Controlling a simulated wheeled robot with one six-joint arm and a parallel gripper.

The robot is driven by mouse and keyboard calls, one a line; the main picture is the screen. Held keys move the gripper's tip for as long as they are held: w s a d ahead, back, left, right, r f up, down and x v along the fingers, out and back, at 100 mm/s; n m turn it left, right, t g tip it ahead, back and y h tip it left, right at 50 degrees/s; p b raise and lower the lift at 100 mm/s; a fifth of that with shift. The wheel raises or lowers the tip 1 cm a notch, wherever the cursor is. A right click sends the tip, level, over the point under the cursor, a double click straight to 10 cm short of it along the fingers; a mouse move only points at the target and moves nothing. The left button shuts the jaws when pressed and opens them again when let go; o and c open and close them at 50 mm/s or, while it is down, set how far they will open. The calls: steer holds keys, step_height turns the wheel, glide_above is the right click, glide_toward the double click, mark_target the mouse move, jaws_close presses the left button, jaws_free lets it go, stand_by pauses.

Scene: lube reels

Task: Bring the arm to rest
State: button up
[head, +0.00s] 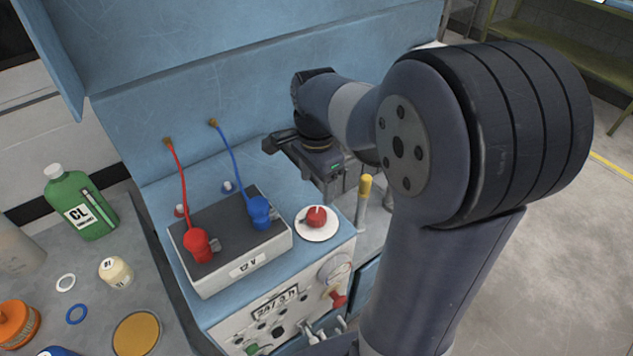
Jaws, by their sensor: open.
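My arm reaches in from the right, over the right side of a blue cabinet (110,60). My gripper (302,168) hangs at its far end, above the back right of the cabinet's ledge. Its jaws are apart and I see nothing between them. The gripper is apart from the red and blue clamps, and part of it is hidden by its own body and wrist.
A grey battery box (214,272) bears a red clamp (199,246) and a blue clamp (260,212), both with cables. A red knob (316,216) and a yellow-topped lever (364,190) are close to the gripper. A green bottle (80,207) stands left. Floor is open at right.

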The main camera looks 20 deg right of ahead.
mark_target(317, 213)
step_height(317, 213, down, 11)
stand_by(0.6)
steer(key=shift+r, duration=0.1)
